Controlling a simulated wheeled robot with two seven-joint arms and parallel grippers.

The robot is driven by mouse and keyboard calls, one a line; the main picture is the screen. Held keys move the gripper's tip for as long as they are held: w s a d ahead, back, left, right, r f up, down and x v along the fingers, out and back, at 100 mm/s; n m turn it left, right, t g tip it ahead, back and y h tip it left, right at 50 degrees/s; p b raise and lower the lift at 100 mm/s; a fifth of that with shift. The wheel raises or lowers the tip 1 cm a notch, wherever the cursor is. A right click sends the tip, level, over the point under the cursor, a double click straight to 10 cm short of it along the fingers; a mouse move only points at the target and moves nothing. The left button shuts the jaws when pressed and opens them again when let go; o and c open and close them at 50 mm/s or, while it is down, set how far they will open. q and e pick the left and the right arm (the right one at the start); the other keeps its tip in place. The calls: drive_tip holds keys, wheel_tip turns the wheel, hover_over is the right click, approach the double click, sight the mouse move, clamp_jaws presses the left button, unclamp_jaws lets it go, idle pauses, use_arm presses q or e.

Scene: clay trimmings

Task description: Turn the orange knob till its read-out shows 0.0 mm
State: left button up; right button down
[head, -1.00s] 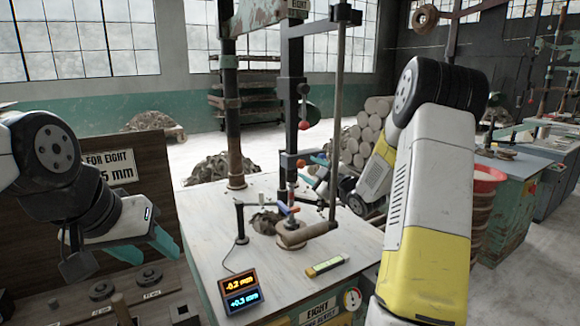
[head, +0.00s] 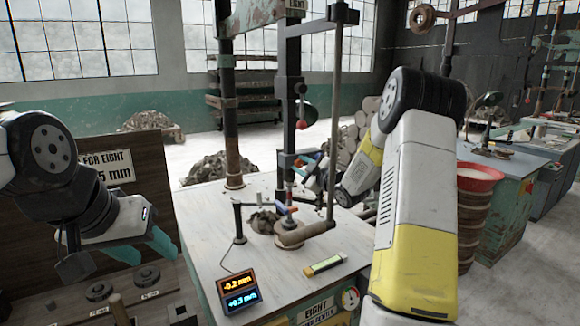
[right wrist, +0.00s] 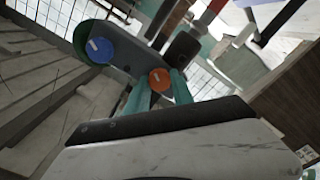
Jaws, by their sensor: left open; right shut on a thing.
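The orange knob (right wrist: 160,79), with a pale mark on its face, sits on a dark bracket in the right wrist view. My right gripper (right wrist: 160,90) has its teal fingers on either side of the knob and is shut on it. In the head view this gripper (head: 309,169) is small and partly hidden at the machine's column. The read-out box (head: 239,291) on the tabletop shows -0.2 mm in orange above +0.3 mm in blue. My left gripper (head: 146,250) is open and empty at the left, in front of a dark board.
A blue knob (right wrist: 100,50) is on the same bracket, beside the orange one. A red-rimmed bucket (head: 480,180) stands at right.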

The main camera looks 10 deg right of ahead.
drive_tip(key=shift+m, duration=0.4)
drive_tip(key=m, duration=0.3)
drive_tip(key=shift+m, duration=0.4)
drive_tip(key=m, duration=0.5)
drive_tip(key=shift+d, duration=0.1)
drive_tip(key=c, duration=1.1)
unclamp_jaws()
